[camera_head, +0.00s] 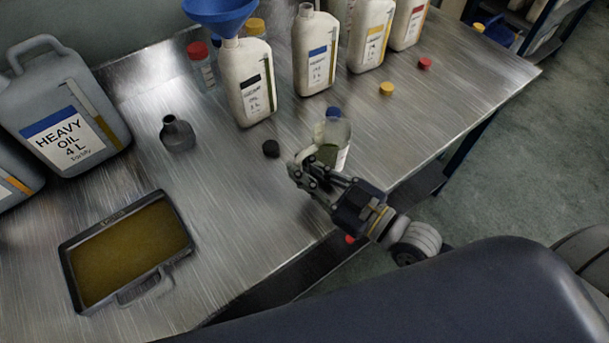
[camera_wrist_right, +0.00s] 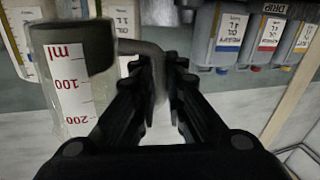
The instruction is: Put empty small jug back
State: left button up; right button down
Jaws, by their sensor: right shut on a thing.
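The small clear jug (camera_head: 340,137) with a white label is at the front edge of the metal workbench in the head view. In the right wrist view the jug (camera_wrist_right: 70,90) fills the left side, with its ml scale showing 100 and 200. My right gripper (camera_head: 305,168) is beside the jug. In the wrist view its fingers (camera_wrist_right: 165,75) are shut around the grey jug handle. A dark area shows at one end of the jug; I cannot tell whether that is residue. I cannot tell whether the jug touches the bench. My left gripper is not in view.
Several white oil bottles (camera_head: 316,55) stand along the back, one with a blue funnel (camera_head: 220,12). A grey heavy oil can (camera_head: 65,110), a small dark bottle (camera_head: 177,135) and an oil-filled tray (camera_head: 66,262) are left.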

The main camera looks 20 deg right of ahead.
jog(key=shift+w, duration=0.25)
jog(key=shift+f, duration=1.75)
jog(key=shift+f+b, duration=0.1)
jog(key=shift+b, duration=0.25)
jog(key=c, duration=1.7)
grip_release()
jog(key=shift+o, duration=0.2)
jog(key=shift+s+d, duration=0.1)
jog(key=v, duration=1.1)
jog(key=shift+s+d, duration=0.25)
jog(key=shift+o, duration=0.4)
